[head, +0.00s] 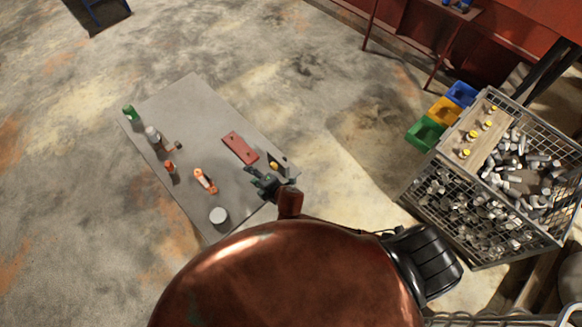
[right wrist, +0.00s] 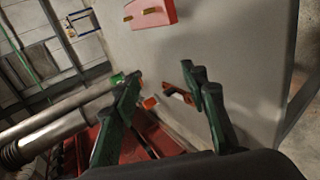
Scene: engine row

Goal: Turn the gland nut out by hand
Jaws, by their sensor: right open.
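My right gripper (head: 264,184) is over the near right side of a grey table (head: 190,105). In the right wrist view its two green fingers (right wrist: 166,92) stand apart with nothing between the tips. A small yellow and dark piece (head: 279,163) is at the table's right edge, just beyond the gripper; I cannot tell whether it is the gland nut. A red block (head: 240,148) lies on the table left of it and shows brass-coloured pins in the right wrist view (right wrist: 153,13). I cannot clearly make out a gland nut. My left gripper is not in view.
On the table are a green bottle (head: 128,113), a grey can (head: 152,134), a small orange bottle (head: 169,167), an orange tool (head: 204,180) and a white round tin (head: 219,215). A wire cage (head: 413,197) of metal parts and coloured bins (head: 425,132) stand right.

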